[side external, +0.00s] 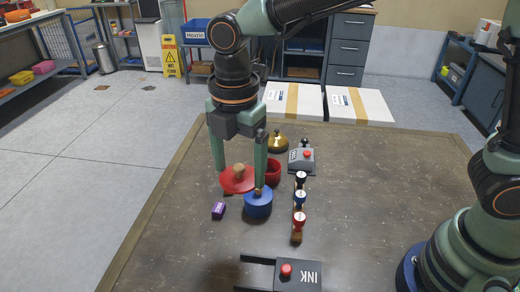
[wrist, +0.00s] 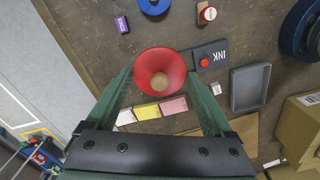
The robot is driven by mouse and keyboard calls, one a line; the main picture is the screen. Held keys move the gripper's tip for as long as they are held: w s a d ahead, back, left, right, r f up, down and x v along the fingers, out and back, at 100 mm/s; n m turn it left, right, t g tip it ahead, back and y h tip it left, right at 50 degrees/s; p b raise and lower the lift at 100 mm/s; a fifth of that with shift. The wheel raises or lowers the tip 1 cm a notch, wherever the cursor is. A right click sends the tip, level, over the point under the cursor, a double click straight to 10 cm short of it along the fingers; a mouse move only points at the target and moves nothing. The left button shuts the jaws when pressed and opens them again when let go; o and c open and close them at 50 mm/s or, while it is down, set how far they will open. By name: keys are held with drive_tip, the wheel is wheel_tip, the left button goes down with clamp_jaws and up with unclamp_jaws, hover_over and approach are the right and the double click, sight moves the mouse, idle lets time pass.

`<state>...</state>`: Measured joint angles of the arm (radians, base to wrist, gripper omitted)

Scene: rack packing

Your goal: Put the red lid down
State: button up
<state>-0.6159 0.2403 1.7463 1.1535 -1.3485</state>
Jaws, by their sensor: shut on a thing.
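The red lid (side external: 230,185) is a shallow round disc with a wooden knob in its middle. My gripper (side external: 241,178) is shut on it, one green finger on each side. It looks raised above the table and a little tilted, beside and slightly left of a blue pot with a wooden knob (side external: 258,206). A red pot (side external: 273,172) stands just behind, partly hidden by my right finger. In the wrist view the red lid (wrist: 160,62) fills the gap between my fingers, with its knob facing me.
A purple box (side external: 218,210) lies just left of the blue pot. Stamps (side external: 299,221) stand in a row to the right. A brass bell (side external: 278,141) and a grey device with a red button (side external: 302,158) are behind. The left tabletop is clear.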

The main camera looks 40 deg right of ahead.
sight(244, 241)
wheel_tip(244, 241, down, 19)
drive_tip(key=shift+r, duration=0.2)
idle(0.4)
drive_tip(key=o, duration=1.1)
drive_tip(key=shift+f, duration=0.1)
drive_tip(key=shift+c, duration=0.2)
wheel_tip(244, 241, up, 11)
drive_tip(key=d+r+m+t, duration=0.2)
drive_tip(key=d+r+m, duration=0.8)
drive_tip(key=d, duration=0.2)
drive_tip(key=s+d+r+m+t, duration=0.3)
drive_tip(key=s+d+m, duration=0.2)
drive_tip(key=d+m, duration=0.6)
drive_tip(key=shift+d+r+m+t, duration=0.15)
drive_tip(key=shift+d+m+t, duration=0.2)
drive_tip(key=shift+m, duration=0.45)
